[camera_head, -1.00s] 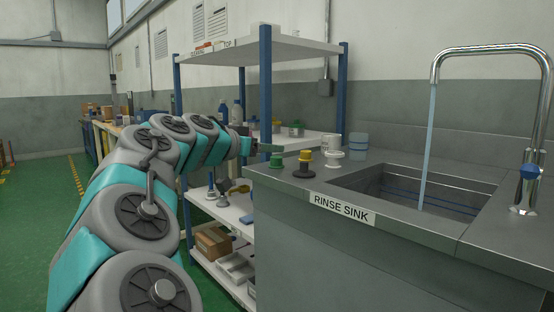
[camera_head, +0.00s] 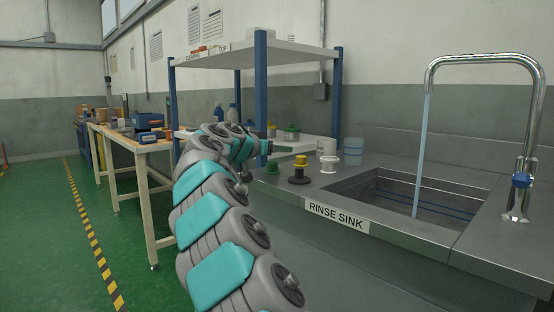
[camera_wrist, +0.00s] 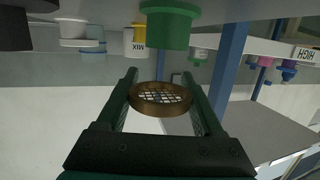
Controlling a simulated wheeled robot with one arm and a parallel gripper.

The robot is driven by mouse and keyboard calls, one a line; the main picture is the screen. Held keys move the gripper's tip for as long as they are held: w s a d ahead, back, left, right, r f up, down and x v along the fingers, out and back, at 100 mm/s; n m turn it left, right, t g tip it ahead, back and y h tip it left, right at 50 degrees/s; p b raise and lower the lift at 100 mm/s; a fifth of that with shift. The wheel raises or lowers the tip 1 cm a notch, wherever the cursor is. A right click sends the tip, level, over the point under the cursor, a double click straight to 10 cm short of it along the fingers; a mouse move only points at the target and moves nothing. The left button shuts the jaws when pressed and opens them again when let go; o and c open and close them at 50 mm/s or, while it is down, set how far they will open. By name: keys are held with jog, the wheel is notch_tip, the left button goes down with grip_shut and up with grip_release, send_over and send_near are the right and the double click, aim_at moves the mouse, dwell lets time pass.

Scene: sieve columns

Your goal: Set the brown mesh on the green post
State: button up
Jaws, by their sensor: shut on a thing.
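The brown mesh (camera_wrist: 160,98), a round ring with a wire grid, is gripped between the two dark green fingers of my gripper (camera_wrist: 163,100). In the wrist view, which looks upside down, the green post (camera_wrist: 168,25) appears just beyond the mesh and apart from it. In the head view the green post (camera_head: 272,167) stands on the counter's left end.
The sink (camera_head: 400,195) with running water lies right, and a shelf with blue uprights (camera_head: 260,95) behind.

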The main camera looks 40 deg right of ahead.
jog(key=shift+w+d+f, duration=0.15)
jog(key=shift+w+d, duration=0.05)
jog(key=shift+d, duration=0.1)
jog(key=shift+f, duration=1.65)
jog(key=shift+f, duration=0.1)
jog(key=o, duration=1.3)
jog(key=shift+a+r, duration=0.15)
jog(key=shift+r, duration=0.05)
jog(key=b+v, duration=0.1)
jog(key=v, duration=1.1)
